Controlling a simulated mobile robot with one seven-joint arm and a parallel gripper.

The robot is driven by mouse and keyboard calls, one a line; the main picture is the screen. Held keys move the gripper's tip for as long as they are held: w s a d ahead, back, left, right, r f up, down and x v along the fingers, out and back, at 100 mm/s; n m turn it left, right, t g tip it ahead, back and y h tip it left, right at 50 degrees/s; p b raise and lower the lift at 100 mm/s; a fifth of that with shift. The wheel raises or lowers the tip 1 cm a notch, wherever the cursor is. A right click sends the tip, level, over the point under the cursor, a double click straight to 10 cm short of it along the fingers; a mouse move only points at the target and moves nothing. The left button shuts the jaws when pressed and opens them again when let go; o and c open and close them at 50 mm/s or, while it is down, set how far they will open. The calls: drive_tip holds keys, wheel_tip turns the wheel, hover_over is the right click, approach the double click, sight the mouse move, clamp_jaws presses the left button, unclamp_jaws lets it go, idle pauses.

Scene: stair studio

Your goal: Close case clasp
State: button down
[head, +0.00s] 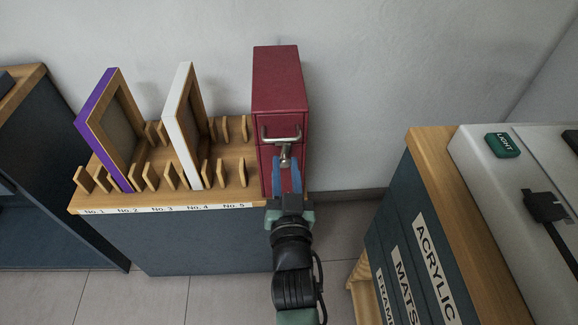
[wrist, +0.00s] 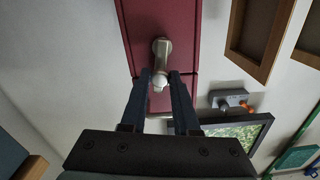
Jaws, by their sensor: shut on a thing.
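The dark red case (head: 278,80) stands upright on the right end of the wooden rack, with a metal handle (head: 281,139) on its front. The metal clasp (head: 285,154) sits below the handle, by the seam between the case's upper and lower parts. In the wrist view the clasp (wrist: 162,48) is a short metal piece with a pale rounded end. My gripper (head: 286,172) is in front of the case, its two blue fingers on either side of the clasp's end. In the wrist view my gripper (wrist: 161,80) is shut on that end. Whether the clasp is latched is unclear.
The rack (head: 230,160) holds a purple frame (head: 104,125) and a white frame (head: 183,120) between wooden pegs, left of the case. A dark cabinet (head: 395,255) with a light-coloured top unit stands at right. Floor shows between rack and cabinet.

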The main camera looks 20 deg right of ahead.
drive_tip(key=shift+a+n, duration=0.25)
drive_tip(key=shift+n, duration=0.85)
drive_tip(key=c, duration=0.7)
unclamp_jaws()
drive_tip(key=shift+o, duration=0.2)
drive_tip(key=p+v, duration=0.1)
drive_tip(key=v, duration=1.2)
drive_tip(key=shift+w, duration=0.1)
